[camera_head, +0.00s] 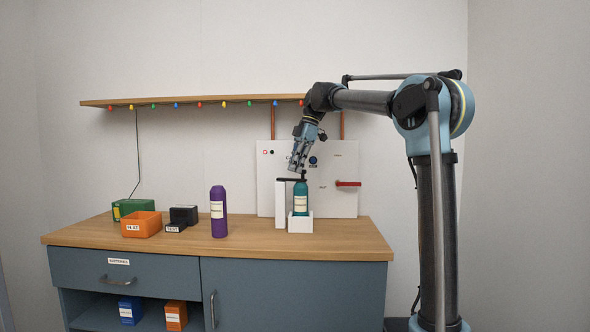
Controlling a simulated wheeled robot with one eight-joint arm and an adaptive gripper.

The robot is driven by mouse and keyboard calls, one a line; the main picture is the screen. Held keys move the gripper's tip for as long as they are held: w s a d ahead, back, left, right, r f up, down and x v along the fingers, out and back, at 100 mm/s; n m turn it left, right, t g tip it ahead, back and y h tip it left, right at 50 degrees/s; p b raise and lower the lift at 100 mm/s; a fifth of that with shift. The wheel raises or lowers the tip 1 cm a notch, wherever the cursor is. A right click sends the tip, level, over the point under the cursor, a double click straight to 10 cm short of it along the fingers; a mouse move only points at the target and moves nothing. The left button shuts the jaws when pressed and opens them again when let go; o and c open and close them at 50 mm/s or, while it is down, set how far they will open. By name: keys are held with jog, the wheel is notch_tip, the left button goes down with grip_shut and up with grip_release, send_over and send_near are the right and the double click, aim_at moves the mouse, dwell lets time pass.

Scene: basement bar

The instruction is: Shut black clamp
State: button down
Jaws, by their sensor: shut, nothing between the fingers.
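The black clamp (287,180) shows as a dark bar at the top of a white upright post (280,205). It lies about level and reaches toward the top of a teal bottle (300,205), which stands upright in a white holder (300,226). My gripper (302,176) is shut and empty, pointing down right at the bar and the bottle top. Whether it touches the bar, and whether the bar presses on the bottle, I cannot tell at this size. The fingertips partly overlap the clamp's right end.
A white wall panel (330,165) with a red handle (348,184) is just behind. A purple bottle (219,212), an orange bin (141,225), a black box (184,215) and a green box (133,207) stand left on the wooden counter (345,240). A shelf (190,99) runs above.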

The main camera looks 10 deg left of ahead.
jog(key=shift+a, duration=0.15)
jog(key=shift+w+a, duration=0.2)
jog(key=shift+a, duration=0.5)
notch_tip(320, 180, up, 9)
jog(key=shift+s+r, duration=0.2)
jog(key=shift+s, duration=0.05)
dwell(0.7)
dwell(0.5)
